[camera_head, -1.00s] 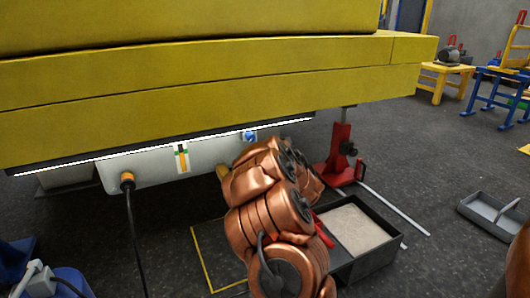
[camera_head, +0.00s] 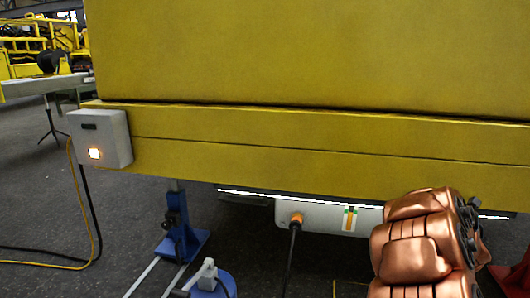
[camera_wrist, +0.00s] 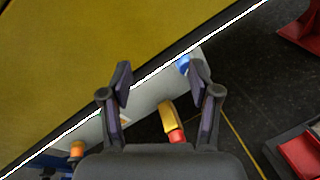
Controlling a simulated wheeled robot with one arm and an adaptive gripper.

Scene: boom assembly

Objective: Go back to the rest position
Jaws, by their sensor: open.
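My gripper (camera_wrist: 160,82) is open in the wrist view, its two dark fingers spread with nothing gripped between them. Beyond it, a pale grey box (camera_wrist: 150,97) hangs under the yellow boom (camera_wrist: 80,60). A yellow and red piece (camera_wrist: 170,121) shows between the fingers, lower down; I cannot tell whether it touches the box. A blue knob (camera_wrist: 183,65) sits near the box's far end. In the head view, my copper arm stands at the lower right in front of the box (camera_head: 325,217) and hides its right part; the gripper itself is hidden there.
The boom (camera_head: 300,70) spans the head view, with a bright light strip (camera_head: 260,194) beneath. A blue stand (camera_head: 180,230) supports it at left. A lit control box (camera_head: 100,138) has cables running to the floor. An orange plug (camera_head: 296,219) carries a dark cable. Open floor (camera_head: 40,200) lies left.

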